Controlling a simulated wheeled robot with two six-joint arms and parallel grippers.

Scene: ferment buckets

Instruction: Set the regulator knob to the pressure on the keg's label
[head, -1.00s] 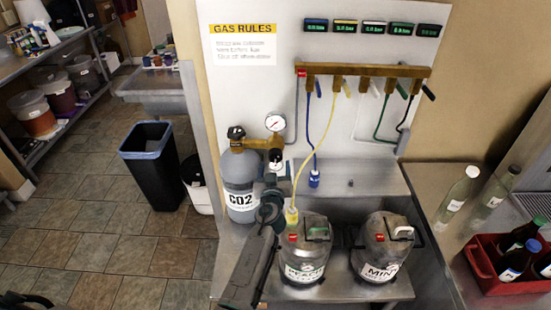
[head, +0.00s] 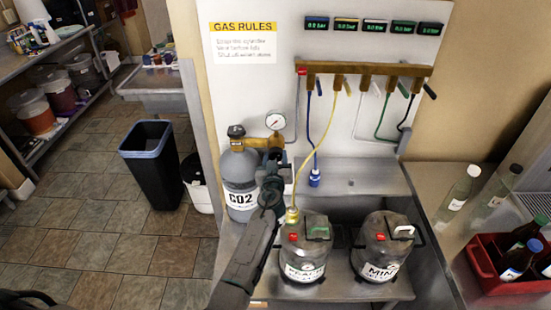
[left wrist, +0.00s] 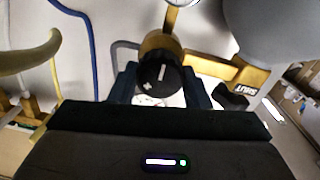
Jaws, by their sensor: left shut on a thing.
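The brass regulator (head: 262,141) with a round white gauge (head: 276,121) sits on the grey CO2 cylinder (head: 238,172). My left gripper (head: 272,160) is at the regulator and hides its knob in the head view. In the left wrist view, the black regulator knob (left wrist: 160,73) with a white pointer line is between the two dark fingers (left wrist: 163,88). The gripper is shut on it. The peach keg (head: 303,250) with a yellow hose and the mint keg (head: 380,250) stand on the metal bench, labels facing me. The small print on the labels is unreadable. My right gripper is out of view.
A brass manifold (head: 365,69) with several levers and hoses is on the wall, below several small displays (head: 317,25). A gas rules sign (head: 243,42) hangs left. A red crate (head: 490,278) and clear bottles stand on the right counter.

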